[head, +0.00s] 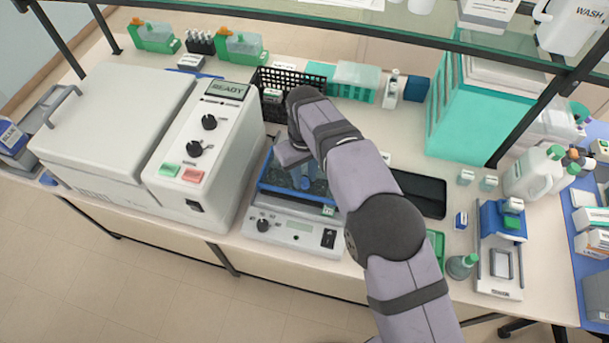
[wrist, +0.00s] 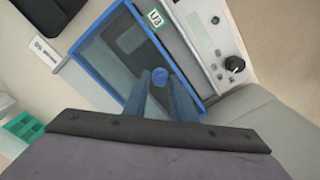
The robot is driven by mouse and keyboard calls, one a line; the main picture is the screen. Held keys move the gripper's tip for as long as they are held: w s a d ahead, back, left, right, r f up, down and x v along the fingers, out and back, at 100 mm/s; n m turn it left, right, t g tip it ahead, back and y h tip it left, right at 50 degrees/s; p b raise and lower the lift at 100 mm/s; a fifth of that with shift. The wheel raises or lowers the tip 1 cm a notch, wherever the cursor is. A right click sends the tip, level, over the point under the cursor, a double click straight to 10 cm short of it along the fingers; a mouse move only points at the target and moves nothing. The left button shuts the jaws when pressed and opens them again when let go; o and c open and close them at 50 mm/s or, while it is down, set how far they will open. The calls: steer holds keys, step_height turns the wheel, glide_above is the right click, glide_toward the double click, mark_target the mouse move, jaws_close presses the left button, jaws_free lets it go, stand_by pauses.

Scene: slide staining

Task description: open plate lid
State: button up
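A blue-rimmed plate with a dark, see-through lid (wrist: 105,55) sits on a pale bench device with a knob and a small display (head: 297,232). The plate's blue rim also shows in the head view (head: 285,191), partly covered by my arm. A small round blue knob (wrist: 160,76) stands on the lid. My gripper (wrist: 159,80) is over the lid, with its two fingers apart, one on each side of the knob. I cannot tell whether they touch it. The lid appears to lie flat on the plate. In the head view my wrist hides much of the plate.
A large white machine reading READY (head: 228,90) stands close to the left of the device. A black basket (head: 290,82) is behind, and a black flat tray (head: 420,193) lies to the right. A glass shelf runs above the back of the bench.

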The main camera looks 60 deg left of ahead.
steer(key=shift+o, duration=0.7)
steer(key=shift+r, duration=0.1)
steer(key=shift+r+b, duration=1.4)
steer(key=shift+r, duration=2.2)
